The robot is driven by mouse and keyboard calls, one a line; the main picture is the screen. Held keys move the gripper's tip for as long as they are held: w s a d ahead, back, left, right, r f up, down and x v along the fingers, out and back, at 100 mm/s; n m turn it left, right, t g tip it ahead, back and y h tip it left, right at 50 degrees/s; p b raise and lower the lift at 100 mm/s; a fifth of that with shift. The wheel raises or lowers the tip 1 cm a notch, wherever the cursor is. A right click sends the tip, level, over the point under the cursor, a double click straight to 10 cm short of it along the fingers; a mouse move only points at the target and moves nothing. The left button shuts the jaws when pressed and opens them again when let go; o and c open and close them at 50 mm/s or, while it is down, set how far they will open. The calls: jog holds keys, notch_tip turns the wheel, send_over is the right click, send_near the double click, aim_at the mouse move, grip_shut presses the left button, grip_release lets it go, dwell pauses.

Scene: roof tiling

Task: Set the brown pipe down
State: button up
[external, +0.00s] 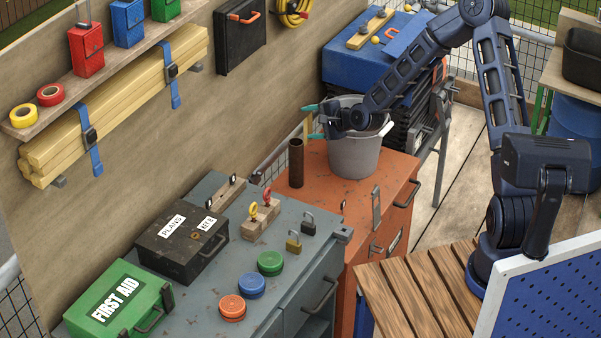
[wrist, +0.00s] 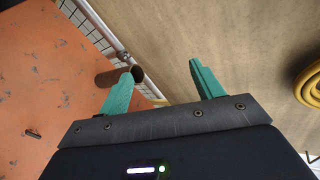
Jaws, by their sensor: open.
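The brown pipe (external: 296,165) stands upright on the orange cabinet top (external: 325,172), to the left of a grey bucket. My gripper (external: 312,122) has teal fingers. It is open and empty, above and a little to the right of the pipe's top in the external view, in front of the bucket's rim. In the wrist view the pipe (wrist: 118,77) shows beyond the left finger, which partly covers it. It is not between the fingers of my gripper (wrist: 163,72).
The grey bucket (external: 355,158) stands close under my wrist. A grey cabinet (external: 200,298) at the left holds a black box (external: 182,240), padlocks and coloured lids. The board wall (wrist: 225,40) is close on the far side. Orange top around the pipe is mostly clear.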

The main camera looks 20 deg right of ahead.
jog(key=s+d+r+n+g+h, duration=0.3)
jog(key=s+d+r+n+h, duration=0.5)
jog(key=s+d+r, duration=1.05)
jog(key=s+d+r+n, duration=0.1)
jog(key=s+d+r, duration=0.2)
jog(key=s, duration=0.5)
jog(key=s+d+r+n+g, duration=0.1)
jog(key=s+d+r, duration=0.3)
jog(key=s, duration=0.5)
jog(key=s+d+r+n+g, duration=0.1)
jog(key=s+d+r+n, duration=0.2)
jog(key=s, duration=0.6)
jog(key=shift+s+d+r, duration=0.15)
jog(key=shift+d+r, duration=0.2)
jog(key=shift+d, duration=0.9)
